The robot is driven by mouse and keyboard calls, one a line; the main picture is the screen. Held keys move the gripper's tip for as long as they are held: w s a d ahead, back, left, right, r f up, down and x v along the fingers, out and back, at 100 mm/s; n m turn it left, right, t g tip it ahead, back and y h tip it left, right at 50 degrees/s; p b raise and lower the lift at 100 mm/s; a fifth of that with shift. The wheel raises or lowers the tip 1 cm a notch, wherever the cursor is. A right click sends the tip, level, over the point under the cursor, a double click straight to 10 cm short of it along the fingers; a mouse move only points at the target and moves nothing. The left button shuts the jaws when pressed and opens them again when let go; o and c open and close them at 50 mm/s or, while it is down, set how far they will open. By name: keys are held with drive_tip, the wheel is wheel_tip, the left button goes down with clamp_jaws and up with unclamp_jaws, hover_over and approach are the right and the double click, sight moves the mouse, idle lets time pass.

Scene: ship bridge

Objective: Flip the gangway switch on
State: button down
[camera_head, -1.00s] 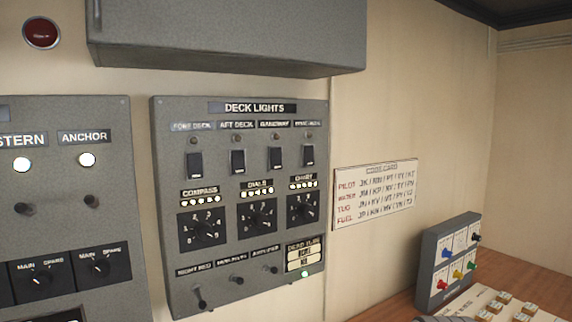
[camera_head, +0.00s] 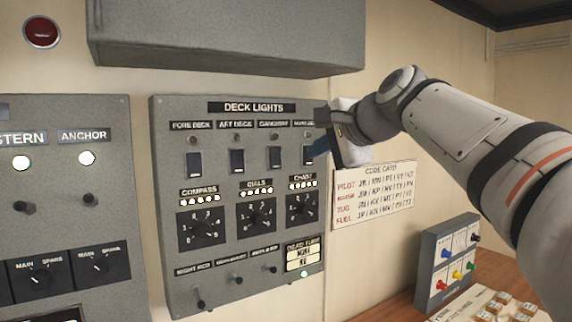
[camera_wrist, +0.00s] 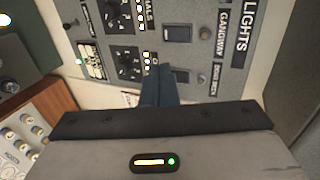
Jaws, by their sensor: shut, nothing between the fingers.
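The gangway switch (camera_head: 275,157) is a dark rocker, third from left in the row of switches on the grey DECK LIGHTS panel (camera_head: 160,240). The small lamp (camera_head: 274,137) above it looks dark. The same switch shows in the wrist view (camera_wrist: 178,34) beside its GANGWAY label. My gripper (camera_head: 313,152) is shut and empty, its blue fingers at the right edge of the fourth switch (camera_head: 308,155), just right of the gangway switch. In the wrist view my gripper (camera_wrist: 160,72) points at the panel and hides part of it; I cannot tell whether it touches.
Compass, dials and chart knobs (camera_head: 256,216) sit below the switches, with small toggles lower down. A grey cabinet (camera_head: 225,38) overhangs the panel. A code card (camera_head: 374,194) is on the wall at right. A box with coloured toggles (camera_head: 450,262) stands on the wooden desk.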

sight(276, 166)
drive_tip(key=p+x, duration=0.1)
drive_tip(key=x, duration=0.3)
drive_tip(key=p+x, duration=0.2)
drive_tip(key=x, duration=0.3)
drive_tip(key=r+p+x, duration=0.1)
drive_tip(key=x, duration=0.4)
drive_tip(key=shift+w, duration=0.15)
drive_tip(key=shift+f, duration=0.1)
drive_tip(key=shift+w+a+f+b, duration=0.15)
drive_tip(key=shift+f+b, duration=0.15)
drive_tip(key=shift+b, duration=0.75)
drive_tip(key=shift+r+t, duration=0.3)
